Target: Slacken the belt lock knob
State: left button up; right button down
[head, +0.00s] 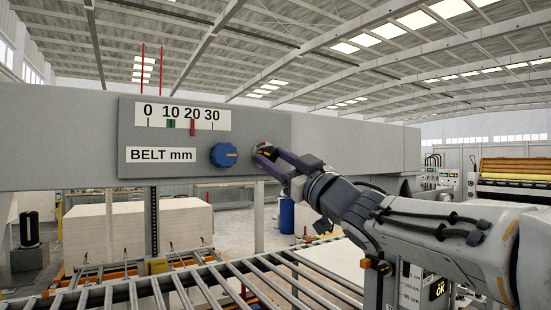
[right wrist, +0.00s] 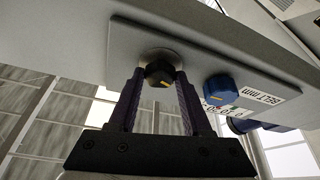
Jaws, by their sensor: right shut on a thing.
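The lock knob (right wrist: 159,70) is a small black knob with a yellow mark, on the right part of the grey panel (head: 139,185). My right gripper (head: 263,152) comes from the right and is at that knob. In the right wrist view, its two dark fingers (right wrist: 159,76) are on either side of the knob, shut on it. A blue knob (head: 223,155) with an orange mark is to the left, clear of the gripper. My left gripper is not in view.
The scale (head: 182,116) reads 0 to 30, with a green mark near 10 and a red pointer near 20. The "BELT mm" label (head: 160,155) is below it. A roller conveyor (head: 190,290) runs beneath the grey beam (head: 60,140). Pale stacks (head: 135,230) stand behind.

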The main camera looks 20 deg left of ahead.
dwell(0.3)
jog(key=shift+c, duration=1.7)
grip_release()
jog(key=shift+s, duration=0.1)
jog(key=b+v, duration=0.5)
jog(key=v, duration=0.5)
jog(key=shift+d, duration=0.2)
jog(key=shift+f, duration=0.15)
